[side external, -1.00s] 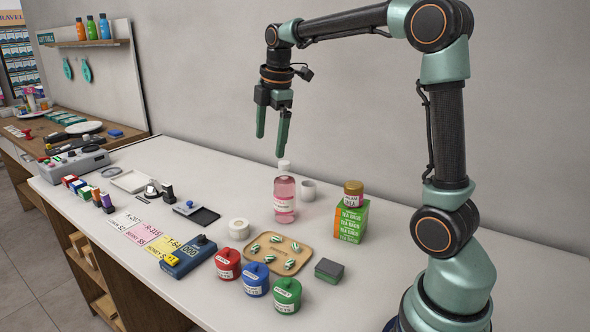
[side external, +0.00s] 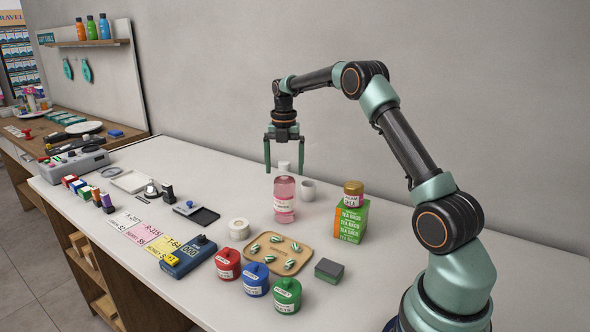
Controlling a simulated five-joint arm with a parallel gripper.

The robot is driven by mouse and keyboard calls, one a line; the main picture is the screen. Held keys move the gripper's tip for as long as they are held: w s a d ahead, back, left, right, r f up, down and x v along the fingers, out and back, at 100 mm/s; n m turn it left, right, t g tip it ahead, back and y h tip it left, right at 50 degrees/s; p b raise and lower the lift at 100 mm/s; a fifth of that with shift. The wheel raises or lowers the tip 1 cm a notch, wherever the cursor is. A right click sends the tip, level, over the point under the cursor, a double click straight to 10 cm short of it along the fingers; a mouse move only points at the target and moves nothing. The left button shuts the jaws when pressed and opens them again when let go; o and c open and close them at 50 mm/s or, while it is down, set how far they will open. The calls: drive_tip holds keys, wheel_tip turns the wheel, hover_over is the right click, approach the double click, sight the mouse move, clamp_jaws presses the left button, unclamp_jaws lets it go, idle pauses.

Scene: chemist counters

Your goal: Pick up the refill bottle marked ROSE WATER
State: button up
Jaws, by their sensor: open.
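A pink bottle (side external: 284,205) with a white cap (side external: 284,166) and a pale label stands upright on the white counter. Its label is too small for me to read. My gripper (side external: 284,170) is open and points straight down at the bottle's top. The two green fingers show on either side of the white cap in this view. I cannot tell the exact depth between fingers and bottle, and nothing is gripped.
A white cup (side external: 308,190) stands close behind the bottle at right. A green tea bag box (side external: 351,222) with a brown jar (side external: 353,193) on top is further right. A wooden tray (side external: 262,241) of striped sweets and a white tape roll (side external: 239,228) lie in front.

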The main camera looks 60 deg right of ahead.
sight(285, 185)
drive_tip(key=shift+w+d+f, duration=0.1)
drive_tip(key=shift+f, duration=3.3)
drive_tip(key=shift+r, duration=0.1)
clamp_jaws()
